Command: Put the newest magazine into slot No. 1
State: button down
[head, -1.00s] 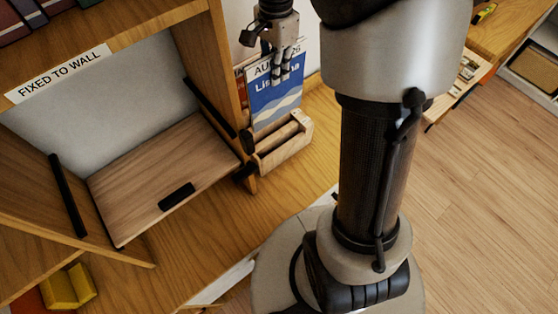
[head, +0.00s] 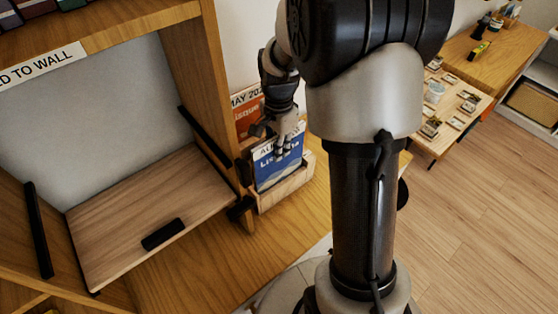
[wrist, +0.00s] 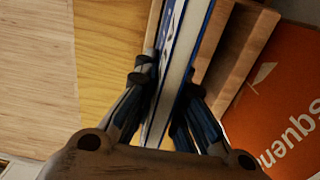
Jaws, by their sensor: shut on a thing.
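My gripper (head: 283,143) is shut on the top edge of a blue magazine (head: 277,174), whose header starts with "AU". In the wrist view, my fingers (wrist: 170,90) clasp the magazine (wrist: 178,65), seen nearly edge-on. Its lower part is hidden behind the front wall of a small wooden rack (head: 290,190). An orange-red magazine (head: 246,120) headed "MAY 202" stands behind it; its orange cover also shows in the wrist view (wrist: 280,95). Wooden rack walls (wrist: 237,45) lie between the two. No slot numbers are legible.
A wooden cabinet side panel (head: 190,60) rises close left of the rack. Left of it is an open compartment with a drop-down wooden flap (head: 140,210). A low table (head: 450,105) with small items stands at right; the floor (head: 480,200) is clear.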

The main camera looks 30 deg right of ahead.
aim_at(279, 163)
jog(key=shift+f+b, duration=0.6)
jog(key=shift+f, duration=1.55)
jog(key=shift+f, duration=0.25)
jog(key=c, duration=1.7)
grip_release()
jog(key=shift+o, duration=0.2)
jog(key=shift+r, duration=0.1)
